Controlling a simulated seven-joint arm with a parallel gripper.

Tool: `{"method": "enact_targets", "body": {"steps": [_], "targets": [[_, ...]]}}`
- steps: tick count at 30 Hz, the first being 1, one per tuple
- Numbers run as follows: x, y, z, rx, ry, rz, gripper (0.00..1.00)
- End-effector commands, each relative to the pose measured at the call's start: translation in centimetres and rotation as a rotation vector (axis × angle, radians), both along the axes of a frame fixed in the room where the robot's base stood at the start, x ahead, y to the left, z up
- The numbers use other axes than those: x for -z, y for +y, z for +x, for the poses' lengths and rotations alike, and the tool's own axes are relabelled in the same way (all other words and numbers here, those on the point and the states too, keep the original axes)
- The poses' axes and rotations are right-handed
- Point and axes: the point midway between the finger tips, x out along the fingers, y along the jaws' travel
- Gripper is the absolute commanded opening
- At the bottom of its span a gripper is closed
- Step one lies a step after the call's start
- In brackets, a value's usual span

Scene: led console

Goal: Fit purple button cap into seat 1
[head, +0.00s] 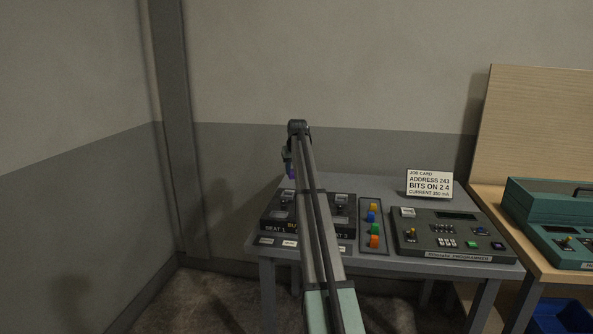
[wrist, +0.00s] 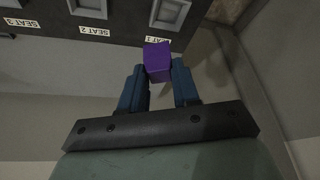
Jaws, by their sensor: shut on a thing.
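The purple button cap (wrist: 157,58) is held between the blue fingertips of my gripper (wrist: 160,82) in the wrist view. The cap partly covers the SEAT 1 label (wrist: 152,40). A grey square piece (wrist: 169,14) shows on the dark button console just beyond that label; whether it is the seat itself I cannot tell. In the head view my gripper (head: 290,170) hangs above the left part of the dark button console (head: 268,222), with a small purple patch at its tip. My arm hides the console's middle. The gap between cap and console is unclear.
Several coloured caps stand in a strip (head: 374,238) right of the console. Further right are the programmer box (head: 455,234) and the job card (head: 430,184). A wooden bench (head: 490,200) with a teal case (head: 550,205) is at the far right. Walls stand behind and left.

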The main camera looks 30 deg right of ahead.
Motion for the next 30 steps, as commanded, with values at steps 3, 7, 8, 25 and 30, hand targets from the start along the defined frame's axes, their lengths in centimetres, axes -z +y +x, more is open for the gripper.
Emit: {"method": "enact_targets", "body": {"steps": [3,7,8,25,30], "targets": [[-0.2,0.4,0.4,-0.166,0.000,0.000,0.02],[-0.4,0.7,0.7,-0.353,-0.001,0.000,0.02],[-0.5,0.8,0.8,-0.397,-0.001,0.000,0.02],[-0.6,1.2,1.2,-1.077,0.000,-0.001,0.02],[-0.6,1.3,1.1,-1.133,-0.001,-0.002,0.02]]}}
